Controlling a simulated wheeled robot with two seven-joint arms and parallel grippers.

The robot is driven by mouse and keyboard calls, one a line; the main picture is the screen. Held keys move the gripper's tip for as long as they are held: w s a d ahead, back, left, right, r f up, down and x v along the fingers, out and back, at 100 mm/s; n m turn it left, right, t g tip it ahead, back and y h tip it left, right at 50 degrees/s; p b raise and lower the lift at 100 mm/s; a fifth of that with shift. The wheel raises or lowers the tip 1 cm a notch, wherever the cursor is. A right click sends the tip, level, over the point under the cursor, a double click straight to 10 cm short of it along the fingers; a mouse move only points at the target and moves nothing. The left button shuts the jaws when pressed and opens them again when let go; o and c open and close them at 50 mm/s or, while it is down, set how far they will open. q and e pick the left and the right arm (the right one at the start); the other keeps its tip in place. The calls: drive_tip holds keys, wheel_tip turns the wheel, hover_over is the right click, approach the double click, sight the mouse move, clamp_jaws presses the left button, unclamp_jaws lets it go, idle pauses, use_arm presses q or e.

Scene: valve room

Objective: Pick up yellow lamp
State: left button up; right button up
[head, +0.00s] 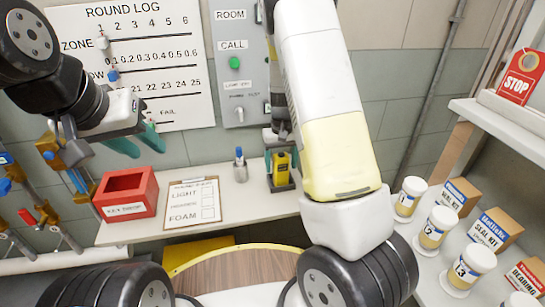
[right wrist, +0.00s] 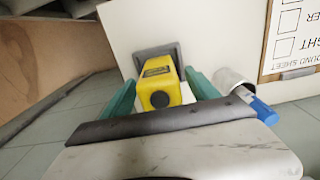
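The yellow lamp (head: 281,168) stands upright on a dark square base on the white shelf, below the grey call panel. In the right wrist view the lamp (right wrist: 158,85) is between the two green fingers of my right gripper (right wrist: 162,88). The fingers are spread on either side of it, with narrow gaps visible. In the head view my right gripper (head: 280,157) comes down over the lamp from above, and my arm hides part of the area. My left gripper (head: 138,144) is open and empty, in the air above the red box.
A cup with a blue pen (head: 240,170) stands just left of the lamp, close to my right gripper's finger. A clipboard (head: 193,203) and a red box (head: 127,193) are further left on the shelf (head: 240,205). White jars (head: 437,227) and cartons stand at the right.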

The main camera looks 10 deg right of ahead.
clamp_jaws()
drive_tip(key=shift+r, duration=0.15)
